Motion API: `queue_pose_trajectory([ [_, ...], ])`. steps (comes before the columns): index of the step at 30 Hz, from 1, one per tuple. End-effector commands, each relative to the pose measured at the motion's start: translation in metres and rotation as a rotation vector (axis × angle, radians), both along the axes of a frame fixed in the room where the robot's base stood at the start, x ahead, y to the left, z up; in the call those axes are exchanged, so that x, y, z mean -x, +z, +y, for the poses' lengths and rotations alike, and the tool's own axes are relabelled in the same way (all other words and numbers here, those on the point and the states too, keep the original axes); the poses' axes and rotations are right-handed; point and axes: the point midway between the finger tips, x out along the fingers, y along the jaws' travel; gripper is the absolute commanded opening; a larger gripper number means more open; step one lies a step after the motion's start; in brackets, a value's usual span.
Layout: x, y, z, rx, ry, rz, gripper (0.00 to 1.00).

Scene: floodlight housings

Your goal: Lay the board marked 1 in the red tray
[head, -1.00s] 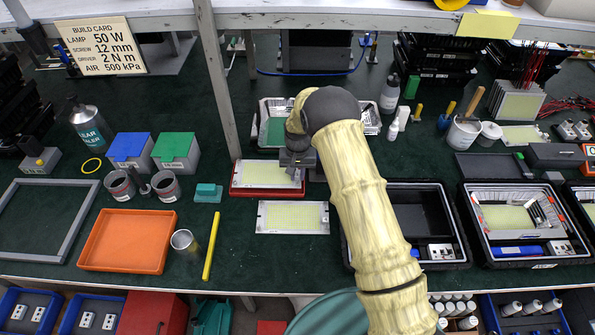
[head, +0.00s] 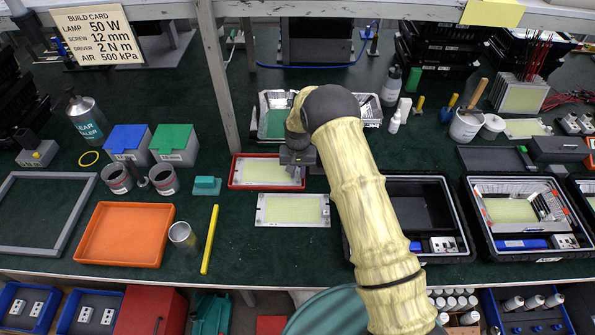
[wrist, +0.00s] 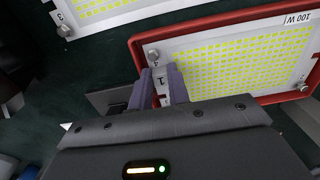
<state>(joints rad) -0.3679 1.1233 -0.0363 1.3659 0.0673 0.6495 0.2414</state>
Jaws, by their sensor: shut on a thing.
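The board marked 1 (head: 268,172) is a pale plate with a yellow LED grid. In the wrist view the board (wrist: 230,60) shows its 1 between my fingers and "100 W" on the far edge. It sits within the rim of the red tray (head: 234,182), which also shows in the wrist view (wrist: 134,46). It looks level and low in the tray; whether it touches the bottom, I cannot tell. My gripper (wrist: 163,88) is shut on the board's near edge. In the head view my gripper (head: 299,165) is at the tray's right side, partly hiding it.
Another board (head: 292,210), marked 3 in the wrist view (wrist: 100,10), lies just in front of the red tray. A silver housing (head: 272,105) stands behind. A black case (head: 420,205) is to the right. A yellow stick (head: 209,240) and orange tray (head: 125,235) lie left.

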Motion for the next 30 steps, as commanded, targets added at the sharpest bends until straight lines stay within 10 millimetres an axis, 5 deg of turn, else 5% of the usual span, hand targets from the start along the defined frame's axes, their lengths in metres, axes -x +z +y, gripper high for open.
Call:
queue_pose_trajectory([
  [20,-0.0002,-0.0033,0.0001,0.000,0.000,-0.001,0.00],
  [21,-0.0002,-0.0033,0.0001,0.000,0.000,-0.001,0.20],
  [24,-0.0002,-0.0033,0.0000,0.000,0.000,-0.001,0.39],
  [30,-0.0002,-0.0034,-0.0005,0.001,0.000,0.000,0.43],
])
